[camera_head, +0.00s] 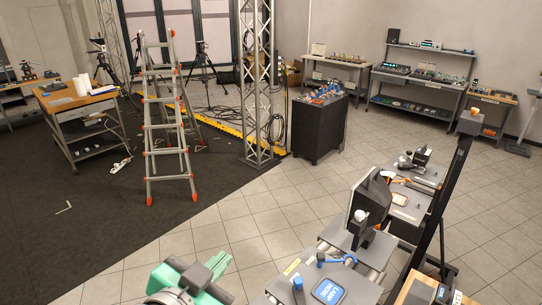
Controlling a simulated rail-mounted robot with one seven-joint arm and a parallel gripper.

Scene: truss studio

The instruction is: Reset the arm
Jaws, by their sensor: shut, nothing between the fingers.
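Mint-green and grey parts of my own arm (188,284) show at the bottom edge, left of the workbench. The rest of the arm is cut off by the frame. I cannot make out my gripper or its fingertips in this view. No object is seen held by the visible part of the arm.
A grey workbench (365,284) with a blue-edged label pad (329,291) and a dark upright panel (368,206) stands right of my arm. A stepladder (165,120), truss column (257,85) and black cabinet (319,128) stand further back. Tiled floor (215,248) is clear between.

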